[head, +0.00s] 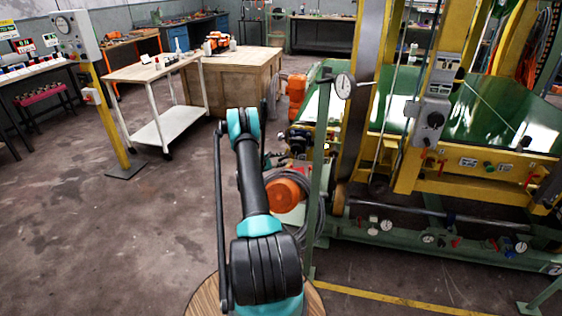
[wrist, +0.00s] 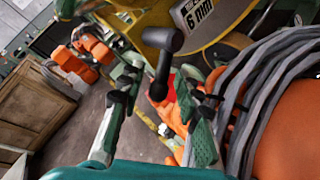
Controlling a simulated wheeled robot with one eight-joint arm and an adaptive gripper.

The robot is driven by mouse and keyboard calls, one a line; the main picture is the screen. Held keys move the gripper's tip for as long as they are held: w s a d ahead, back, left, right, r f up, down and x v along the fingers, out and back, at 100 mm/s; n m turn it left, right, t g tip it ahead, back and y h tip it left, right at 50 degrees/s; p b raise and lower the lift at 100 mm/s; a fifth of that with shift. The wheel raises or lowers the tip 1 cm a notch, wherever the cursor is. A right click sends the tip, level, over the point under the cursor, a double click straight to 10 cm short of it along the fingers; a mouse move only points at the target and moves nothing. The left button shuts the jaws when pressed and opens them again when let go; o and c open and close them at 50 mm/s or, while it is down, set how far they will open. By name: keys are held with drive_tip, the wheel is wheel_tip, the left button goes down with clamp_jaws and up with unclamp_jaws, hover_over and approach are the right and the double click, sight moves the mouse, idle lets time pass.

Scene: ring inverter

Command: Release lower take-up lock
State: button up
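In the wrist view a black lever (wrist: 164,50) with a rounded crossbar head stands up in front of a yellow plate marked "6 mm" (wrist: 198,14). A red part (wrist: 163,100) shows beside the lever's lower end. No label names it as the lower take-up lock. My gripper (wrist: 162,70) is open, with its two dark-padded fingers apart on either side of the lever. I see gaps beside the lever and cannot tell whether either finger touches it. In the head view my arm reaches forward beside the machine, and I cannot make out the gripper there.
Grey cable coils around an orange drum (wrist: 285,125) close to the right finger; the drum also shows in the head view (head: 285,195). The green and yellow machine (head: 440,180) fills the right side. A wooden cabinet (head: 240,82) and white cart (head: 165,127) stand behind; left floor is clear.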

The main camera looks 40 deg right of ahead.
clamp_jaws()
drive_tip(key=shift+w+a+r+m+t+y, duration=0.15)
drive_tip(key=shift+r+m+t+y, duration=0.2)
drive_tip(key=shift+m+y, duration=0.2)
drive_tip(key=shift+w+a+r+m+t+y, duration=0.15)
drive_tip(key=shift+r+m+t+y, duration=0.2)
drive_tip(key=shift+m+y, duration=0.15)
unclamp_jaws()
drive_tip(key=v, duration=1.2)
